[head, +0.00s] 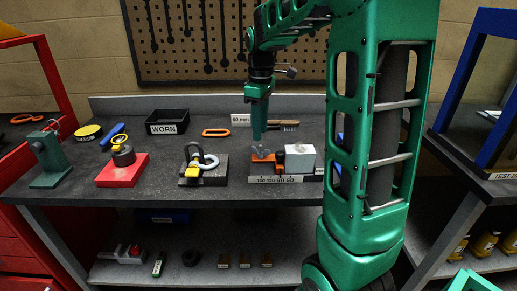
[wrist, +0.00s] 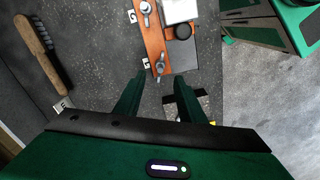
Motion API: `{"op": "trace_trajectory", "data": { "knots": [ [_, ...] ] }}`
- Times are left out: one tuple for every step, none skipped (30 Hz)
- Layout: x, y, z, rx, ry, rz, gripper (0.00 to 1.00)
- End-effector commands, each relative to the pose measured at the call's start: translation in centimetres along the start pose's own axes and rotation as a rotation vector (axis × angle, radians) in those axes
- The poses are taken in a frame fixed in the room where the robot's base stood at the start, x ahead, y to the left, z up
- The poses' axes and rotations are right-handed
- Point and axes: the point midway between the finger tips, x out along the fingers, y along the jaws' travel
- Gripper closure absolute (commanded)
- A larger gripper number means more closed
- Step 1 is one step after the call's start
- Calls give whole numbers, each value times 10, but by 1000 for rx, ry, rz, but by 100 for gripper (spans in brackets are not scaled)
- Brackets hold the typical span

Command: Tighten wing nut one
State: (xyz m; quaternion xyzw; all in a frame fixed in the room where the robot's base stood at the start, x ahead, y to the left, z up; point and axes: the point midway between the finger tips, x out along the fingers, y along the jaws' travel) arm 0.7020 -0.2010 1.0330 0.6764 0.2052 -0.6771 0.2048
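An orange clamp bar (wrist: 152,35) carries two silver wing nuts. One wing nut (wrist: 160,66) is at the bar's near end in the wrist view and the other wing nut (wrist: 145,8) is at its far end. My gripper (wrist: 160,80) is open, with one green finger on each side of the near end of the bar, and nothing is held. In the head view my gripper (head: 257,137) points down just above the orange bar (head: 263,158); contact cannot be told.
A pale block (head: 299,157) and a black knob (wrist: 183,32) are right beside the bar. A shackle (head: 203,162) on a dark block stands to the left. A brush (wrist: 42,45) lies on the bench. Open bench (head: 225,145) lies left of the fixture.

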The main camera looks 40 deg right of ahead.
Motion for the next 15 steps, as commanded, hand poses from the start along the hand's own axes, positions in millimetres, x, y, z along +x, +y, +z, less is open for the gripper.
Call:
{"op": "trace_trajectory", "data": {
  "knots": [
    [10,0,0,1,-2,-2,64],
    [16,0,1,1,-3,-4,64],
    [23,0,1,2,-3,-3,64],
    [29,0,1,2,-3,-3,64],
    [34,0,1,2,-3,-3,64],
    [40,0,1,2,-3,-3,64],
    [45,0,1,2,-2,-2,64],
    [49,0,1,3,-2,-2,64],
    [55,0,1,3,-3,-3,64],
    [59,0,1,3,-2,-2,64],
    [62,0,1,3,-2,-2,64],
    [65,0,1,3,-1,-1,64],
    [68,0,1,3,-1,-1,64],
    [70,0,1,3,0,0,64],
    [72,0,1,3,-1,-1,64]
  ]
}}
